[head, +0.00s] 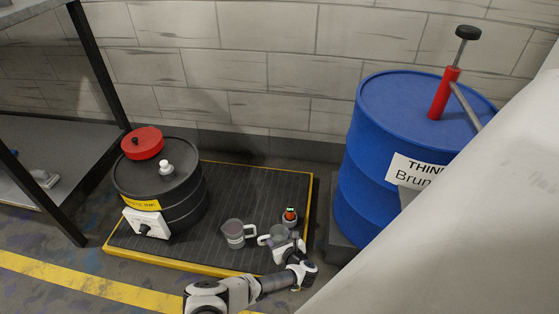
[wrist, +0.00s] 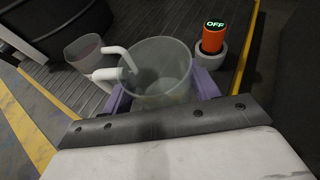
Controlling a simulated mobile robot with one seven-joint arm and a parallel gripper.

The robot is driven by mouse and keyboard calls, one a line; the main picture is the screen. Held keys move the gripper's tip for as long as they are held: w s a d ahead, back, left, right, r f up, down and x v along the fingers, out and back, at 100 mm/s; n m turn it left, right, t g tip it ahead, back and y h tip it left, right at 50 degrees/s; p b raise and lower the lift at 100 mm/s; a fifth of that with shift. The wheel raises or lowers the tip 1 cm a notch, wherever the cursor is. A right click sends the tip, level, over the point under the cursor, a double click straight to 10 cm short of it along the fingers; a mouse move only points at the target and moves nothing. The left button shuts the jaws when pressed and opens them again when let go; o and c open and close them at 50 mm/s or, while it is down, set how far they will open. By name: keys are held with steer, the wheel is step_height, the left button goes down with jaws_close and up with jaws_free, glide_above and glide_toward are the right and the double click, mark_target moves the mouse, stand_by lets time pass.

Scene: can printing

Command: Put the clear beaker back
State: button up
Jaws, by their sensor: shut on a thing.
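The clear beaker (wrist: 160,75) with a white handle is between the jaws of my gripper (wrist: 165,100) in the wrist view. Purple finger parts show on both sides of it, and it looks upright and empty. In the head view the beaker (head: 278,233) is at the front right of the dark mat, with my gripper (head: 289,246) at it. I cannot tell whether its base touches the mat. A second beaker (head: 234,233), holding something dark purplish, stands just left of it; it also shows in the wrist view (wrist: 84,48).
An orange device (wrist: 213,37) reading OFF is right of the held beaker. A blue drum (head: 350,180) with a red pump is farther right. A shelf is at left.

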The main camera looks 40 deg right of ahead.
steer(key=shift+f+b, duration=1.55)
steer(key=shift+f, duration=1.95)
steer(key=shift+f, duration=0.15)
steer(key=o, duration=1.1)
steer(key=shift+r, duration=0.3)
steer(key=p+v, duration=0.5)
steer(key=v, duration=0.5)
steer(key=shift+s, duration=0.4)
steer(key=shift+s+a+r+p, duration=0.15)
steer(key=shift+s+a+p, duration=0.15)
steer(key=shift+s, duration=0.3)
steer(key=shift+d, duration=0.1)
